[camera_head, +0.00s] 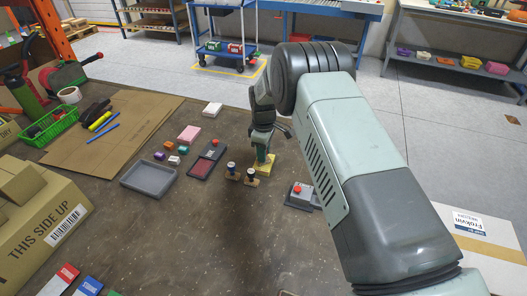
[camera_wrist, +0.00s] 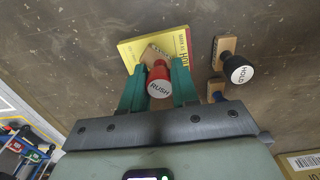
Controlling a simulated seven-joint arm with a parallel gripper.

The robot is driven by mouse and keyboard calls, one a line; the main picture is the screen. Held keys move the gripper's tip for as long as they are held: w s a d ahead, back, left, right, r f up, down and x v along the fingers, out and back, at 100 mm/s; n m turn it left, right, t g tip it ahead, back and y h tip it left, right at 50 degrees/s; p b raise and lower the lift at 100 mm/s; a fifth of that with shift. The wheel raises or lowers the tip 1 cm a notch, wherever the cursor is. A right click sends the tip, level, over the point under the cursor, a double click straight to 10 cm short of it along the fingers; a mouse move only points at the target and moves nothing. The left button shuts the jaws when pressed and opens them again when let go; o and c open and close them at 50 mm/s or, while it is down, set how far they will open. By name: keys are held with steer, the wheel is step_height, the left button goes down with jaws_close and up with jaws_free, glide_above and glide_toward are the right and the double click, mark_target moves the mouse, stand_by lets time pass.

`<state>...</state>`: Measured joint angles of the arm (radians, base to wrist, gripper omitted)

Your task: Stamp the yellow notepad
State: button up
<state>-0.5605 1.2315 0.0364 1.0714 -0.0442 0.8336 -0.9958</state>
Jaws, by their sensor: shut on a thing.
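The yellow notepad (camera_head: 266,170) lies on the brown table under my gripper (camera_head: 263,153). It also shows in the wrist view (camera_wrist: 133,48), with printed text on its right part. My gripper (camera_wrist: 158,85) has green fingers shut on the RUSH stamp (camera_wrist: 159,82), which has a red knob and a wooden base. The stamp's base overlaps the notepad's lower edge in the wrist view; I cannot tell whether it touches the paper. The HOLD stamp (camera_wrist: 238,68), with a black knob, stands to the right. Another stamp (camera_wrist: 217,88) is partly hidden behind my gripper.
An open ink pad with a red surface (camera_head: 201,167) lies left of the stamps. A grey tray (camera_head: 128,181), small colored blocks (camera_head: 160,156) and a pink pad (camera_head: 189,133) are farther left. A grey item with a red button (camera_head: 298,190) sits right of the notepad, partly hidden by my arm.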

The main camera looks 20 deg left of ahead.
steer(key=shift+r, duration=3.5)
